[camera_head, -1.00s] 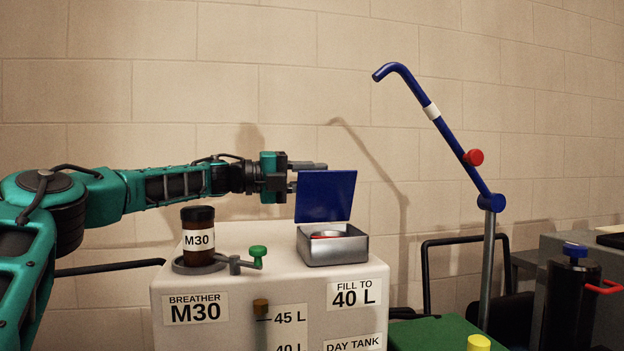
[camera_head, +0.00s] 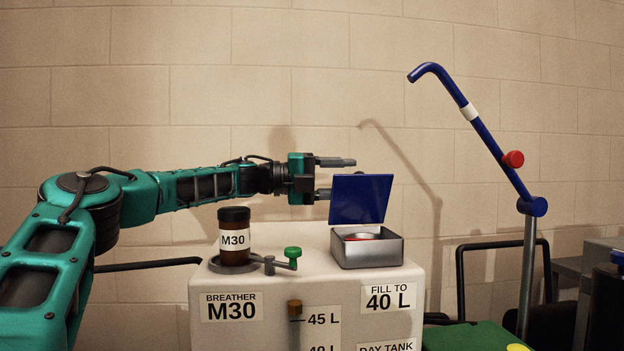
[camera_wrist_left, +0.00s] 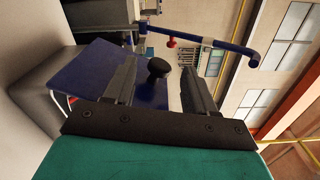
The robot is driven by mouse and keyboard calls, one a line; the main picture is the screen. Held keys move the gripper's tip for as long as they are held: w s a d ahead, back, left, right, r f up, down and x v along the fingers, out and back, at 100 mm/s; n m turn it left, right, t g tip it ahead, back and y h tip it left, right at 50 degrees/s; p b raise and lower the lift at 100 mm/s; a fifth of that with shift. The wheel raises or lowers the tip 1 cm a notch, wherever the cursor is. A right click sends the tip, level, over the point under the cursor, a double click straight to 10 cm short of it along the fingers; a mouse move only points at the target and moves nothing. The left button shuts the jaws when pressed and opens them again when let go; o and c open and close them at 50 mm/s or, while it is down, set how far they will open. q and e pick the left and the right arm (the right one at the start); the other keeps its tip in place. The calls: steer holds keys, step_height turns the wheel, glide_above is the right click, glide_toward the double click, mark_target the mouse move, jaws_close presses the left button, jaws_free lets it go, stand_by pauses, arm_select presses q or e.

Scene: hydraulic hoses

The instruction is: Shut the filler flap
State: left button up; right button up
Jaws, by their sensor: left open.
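The filler flap (camera_head: 361,199) is a blue plate standing raised, about upright, at the back of a square metal filler box (camera_head: 368,253) on the pale tank. A red and white part shows inside the box. My left gripper (camera_head: 340,177) is open and empty, at the flap's upper left, with one finger above the flap's top edge level. In the left wrist view the flap (camera_wrist_left: 85,75) lies beyond the fingers, and a black knob (camera_wrist_left: 158,67) appears between the open fingers (camera_wrist_left: 160,85). I cannot tell if any finger touches the flap. My right gripper is not in view.
A brown M30 breather (camera_head: 235,235) and a green-handled valve (camera_head: 292,253) stand on the tank (camera_head: 320,285) left of the box. A blue bent pipe (camera_head: 490,150) on a post rises at the right. A brick wall is behind.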

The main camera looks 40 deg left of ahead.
arm_select(q)
steer(key=v, duration=1.1)
steer(key=shift+s+p, duration=0.3)
steer(key=shift+p, duration=0.05)
steer(key=shift+a, duration=0.15)
